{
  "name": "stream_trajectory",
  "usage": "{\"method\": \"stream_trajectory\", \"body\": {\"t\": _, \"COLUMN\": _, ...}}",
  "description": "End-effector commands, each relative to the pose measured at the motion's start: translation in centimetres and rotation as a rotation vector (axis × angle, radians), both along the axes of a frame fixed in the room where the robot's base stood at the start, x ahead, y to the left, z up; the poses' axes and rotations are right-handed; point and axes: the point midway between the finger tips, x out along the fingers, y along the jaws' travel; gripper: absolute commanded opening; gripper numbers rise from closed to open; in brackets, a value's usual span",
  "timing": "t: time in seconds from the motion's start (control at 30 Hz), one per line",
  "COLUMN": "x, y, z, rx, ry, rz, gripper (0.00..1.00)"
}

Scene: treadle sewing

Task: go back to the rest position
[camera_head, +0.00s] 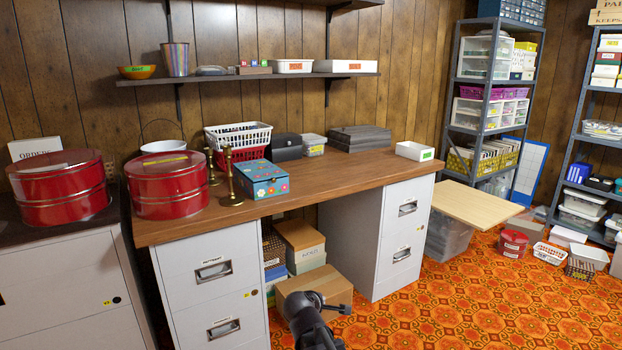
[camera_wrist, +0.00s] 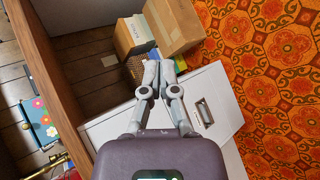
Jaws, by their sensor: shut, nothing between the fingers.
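My gripper (camera_wrist: 158,68) shows in the wrist view with its two fingers drawn together and nothing between them. It is in front of the white drawer cabinet (camera_wrist: 222,95), with cardboard boxes beyond its fingertips. In the head view a dark part of my arm (camera_head: 312,318) shows at the bottom middle, in front of the desk; the fingers cannot be made out there. The wooden desk top (camera_head: 330,180) rests on the white cabinets and is clear of my arm.
A cardboard box (camera_head: 313,286) stands on the floor under the desk, close to my arm. A blue flowered box (camera_head: 262,181) and brass candlesticks (camera_head: 230,180) stand on the desk's left half. A light board (camera_head: 478,203) juts out at the right. The orange patterned floor (camera_head: 440,305) is open at the front right.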

Motion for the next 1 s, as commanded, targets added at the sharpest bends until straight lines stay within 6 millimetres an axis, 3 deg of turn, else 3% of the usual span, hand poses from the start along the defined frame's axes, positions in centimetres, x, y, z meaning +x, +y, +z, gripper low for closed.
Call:
{"method": "stream_trajectory", "body": {"t": 0.03, "x": -1.2, "y": -2.2, "z": -0.6, "rx": 0.071, "ry": 0.032, "rz": -0.086, "gripper": 0.00}}
{"method": "stream_trajectory", "body": {"t": 0.1, "x": -2.7, "y": -4.5, "z": -1.6, "rx": 0.170, "ry": 0.077, "rz": -0.204, "gripper": 0.00}}
{"method": "stream_trajectory", "body": {"t": 0.4, "x": -10.5, "y": -11.4, "z": -5.0, "rx": 0.556, "ry": 0.269, "rz": -0.715, "gripper": 0.00}}
{"method": "stream_trajectory", "body": {"t": 0.8, "x": -17.9, "y": -14.1, "z": -6.0, "rx": 0.834, "ry": 0.459, "rz": -1.164, "gripper": 0.00}}
{"method": "stream_trajectory", "body": {"t": 0.9, "x": -19.3, "y": -14.4, "z": -5.9, "rx": 0.877, "ry": 0.499, "rz": -1.246, "gripper": 0.00}}
{"method": "stream_trajectory", "body": {"t": 1.0, "x": -19.1, "y": -14.2, "z": -4.5, "rx": 0.876, "ry": 0.499, "rz": -1.244, "gripper": 0.00}}
